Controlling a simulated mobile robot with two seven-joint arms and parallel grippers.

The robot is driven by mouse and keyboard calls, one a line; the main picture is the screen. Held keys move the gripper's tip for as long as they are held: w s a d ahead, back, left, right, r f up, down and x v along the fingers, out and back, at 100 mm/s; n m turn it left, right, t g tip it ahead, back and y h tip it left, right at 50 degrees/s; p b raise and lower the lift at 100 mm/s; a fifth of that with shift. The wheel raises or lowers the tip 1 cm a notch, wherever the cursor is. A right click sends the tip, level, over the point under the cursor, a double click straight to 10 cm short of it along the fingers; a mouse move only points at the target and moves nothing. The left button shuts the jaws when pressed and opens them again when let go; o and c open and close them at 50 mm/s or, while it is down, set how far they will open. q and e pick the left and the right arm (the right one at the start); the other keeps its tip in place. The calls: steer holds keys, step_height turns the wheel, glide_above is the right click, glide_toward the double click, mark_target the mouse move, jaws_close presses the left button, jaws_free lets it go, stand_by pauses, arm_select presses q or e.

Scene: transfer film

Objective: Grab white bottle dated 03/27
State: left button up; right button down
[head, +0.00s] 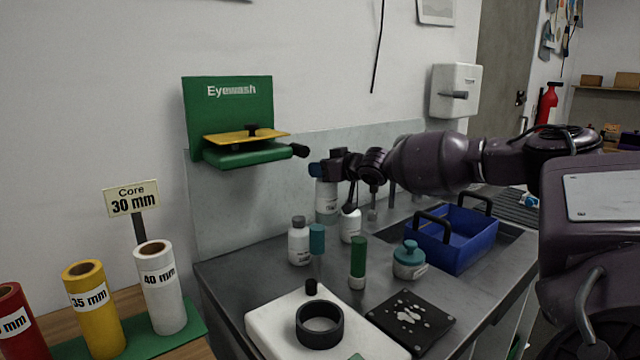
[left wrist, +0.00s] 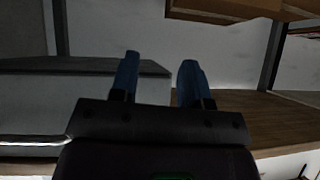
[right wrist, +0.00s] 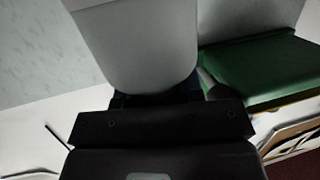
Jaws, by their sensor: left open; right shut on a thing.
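My right gripper (head: 325,168) is shut on a pale white bottle (head: 327,203) and holds it upright near the back panel, above or at the counter; I cannot tell whether its base touches. The bottle also fills the upper part of the right wrist view (right wrist: 145,45). A white bottle with a grey cap (head: 299,245) stands to the left on the counter. The dates on the labels are too small to read. My left gripper (left wrist: 160,75) is open and empty, away from the counter.
On the counter (head: 225,275) stand a teal-capped tube (head: 317,240), a green tube (head: 358,258), a teal-lidded jar (head: 408,262), a blue tote (head: 465,245) and a black plate (head: 410,318). A green eyewash station (head: 228,120) juts from the wall at left. Coloured rolls (head: 160,290) stand front left.

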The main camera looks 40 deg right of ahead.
step_height(320, 180, up, 3)
steer(key=shift+s+r, duration=0.15)
step_height(320, 180, up, 4)
steer(key=p, duration=0.3)
steer(key=shift+s+r+p, duration=0.1)
steer(key=shift+p, duration=0.2)
steer(key=shift+r+p, duration=0.5)
steer(key=shift+p, duration=0.15)
arm_select(q)
steer(key=shift+t, duration=0.3)
step_height(320, 180, up, 4)
steer(key=shift+s+a+r, duration=0.1)
steer(key=shift+a+r, duration=0.05)
steer(key=shift+r, duration=0.05)
